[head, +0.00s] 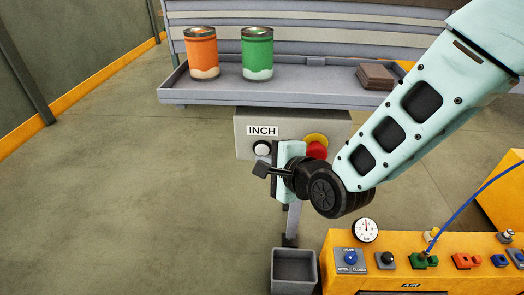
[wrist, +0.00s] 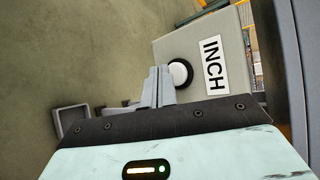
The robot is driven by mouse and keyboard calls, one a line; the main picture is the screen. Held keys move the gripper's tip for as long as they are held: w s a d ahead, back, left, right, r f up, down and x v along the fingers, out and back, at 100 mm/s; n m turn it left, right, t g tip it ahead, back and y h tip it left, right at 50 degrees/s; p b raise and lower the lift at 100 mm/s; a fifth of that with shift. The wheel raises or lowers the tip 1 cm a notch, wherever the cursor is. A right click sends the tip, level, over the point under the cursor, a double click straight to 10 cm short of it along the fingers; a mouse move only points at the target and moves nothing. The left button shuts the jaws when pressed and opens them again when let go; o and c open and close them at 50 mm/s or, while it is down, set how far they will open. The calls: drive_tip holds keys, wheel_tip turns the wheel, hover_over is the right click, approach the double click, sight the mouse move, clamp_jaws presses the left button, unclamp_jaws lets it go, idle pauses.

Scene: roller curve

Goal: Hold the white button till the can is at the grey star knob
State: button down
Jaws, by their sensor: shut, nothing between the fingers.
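The white button (head: 262,148) is on the grey control box marked INCH. It also shows in the wrist view (wrist: 181,73), just right of my fingertips. My gripper (wrist: 159,73) is shut and empty, its fingertips beside or over the button's edge; I cannot tell whether they touch it. In the head view my gripper (head: 275,152) is in front of the box, right of the button. An orange can (head: 202,52) and a green can (head: 257,54) stand upright on the grey tray (head: 270,98). I cannot make out a grey star knob.
A yellow air panel (head: 440,270) with a gauge is at the lower right, and a grey bin (head: 293,268) below. The floor at left is clear.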

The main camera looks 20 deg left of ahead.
drive_tip(key=shift+w, duration=0.1)
idle(0.7)
drive_tip(key=shift+w+a, duration=0.1)
drive_tip(key=shift+w, duration=0.2)
